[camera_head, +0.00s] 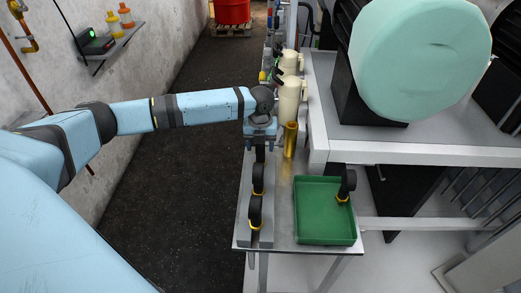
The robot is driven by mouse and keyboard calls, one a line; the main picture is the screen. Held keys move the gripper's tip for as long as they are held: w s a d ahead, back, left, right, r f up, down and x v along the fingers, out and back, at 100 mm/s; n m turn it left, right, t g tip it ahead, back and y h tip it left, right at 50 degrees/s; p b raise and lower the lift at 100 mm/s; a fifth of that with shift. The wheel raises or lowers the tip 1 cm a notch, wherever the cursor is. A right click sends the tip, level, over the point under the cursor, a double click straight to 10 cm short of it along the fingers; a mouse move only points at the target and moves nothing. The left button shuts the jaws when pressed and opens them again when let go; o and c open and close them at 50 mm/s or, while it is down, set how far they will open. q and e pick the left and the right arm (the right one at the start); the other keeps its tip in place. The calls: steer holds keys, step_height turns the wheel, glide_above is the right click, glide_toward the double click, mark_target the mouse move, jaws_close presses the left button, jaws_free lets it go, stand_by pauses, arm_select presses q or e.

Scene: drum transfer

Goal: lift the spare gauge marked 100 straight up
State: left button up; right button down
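Two black gauges with yellow collars, a middle one (258,178) and a nearer one (254,210), stand in a row on a grey block (262,238) at the left of the narrow bench. A similar gauge (346,184) leans in the green tray (325,237). No marking is readable, so I cannot tell which is 100. My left gripper (260,146) points down over the far end of the row. A dark part shows just below it, but its fingers are too small to tell whether they hold anything. My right gripper is out of view.
A brass cylinder (290,139) stands close right of my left gripper. Cream pump-like jugs (289,98) stand behind it. A grey table (420,143) with a large pale green round (422,52) is at the right. The dark floor (175,190) at the left is clear.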

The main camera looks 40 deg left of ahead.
arm_select(q)
jaws_close()
steer(key=shift+r, duration=0.2)
